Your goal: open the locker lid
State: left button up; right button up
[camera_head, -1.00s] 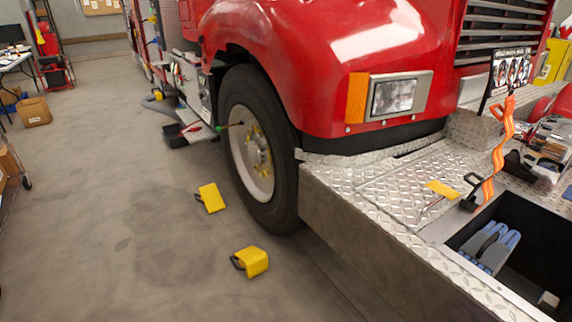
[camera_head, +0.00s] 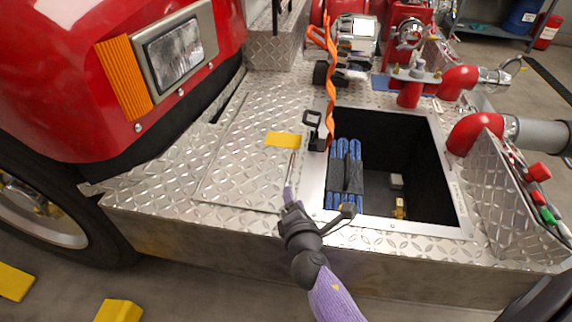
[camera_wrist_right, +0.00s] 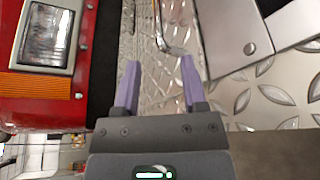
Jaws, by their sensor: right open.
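A flat diamond-plate lid (camera_head: 235,150) lies closed on the bumper in the head view, left of an open locker bay. A yellow tag (camera_head: 283,139) and a thin metal handle (camera_head: 291,165) are at its right side. My right gripper (camera_head: 288,192) is open at the near end of this handle. In the right wrist view my right gripper (camera_wrist_right: 160,82) shows two purple fingers apart with nothing between them. The bent handle (camera_wrist_right: 163,35) lies just beyond the fingertips there. My left gripper is not in view.
The open bay (camera_head: 400,160) holds blue-and-black gear (camera_head: 346,170). An orange strap (camera_head: 331,90) stands at its left edge. Red pipe fittings (camera_head: 470,132) are to the right. The truck's headlight (camera_head: 174,56) and fender are at left.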

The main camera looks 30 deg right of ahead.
aim_at(289, 174)
jog(key=b+x, duration=0.3)
jog(key=x, duration=0.5)
jog(key=shift+w+d+f, duration=0.15)
jog(key=shift+w+f, duration=0.05)
jog(key=shift+w, duration=0.05)
jog(key=shift+w+d, duration=0.15)
jog(key=shift+w, duration=0.2)
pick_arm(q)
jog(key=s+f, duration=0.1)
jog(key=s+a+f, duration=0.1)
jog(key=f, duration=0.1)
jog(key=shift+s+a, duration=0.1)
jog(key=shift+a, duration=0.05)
pick_arm(e)
jog(key=shift+c, duration=0.4)
grip_shut()
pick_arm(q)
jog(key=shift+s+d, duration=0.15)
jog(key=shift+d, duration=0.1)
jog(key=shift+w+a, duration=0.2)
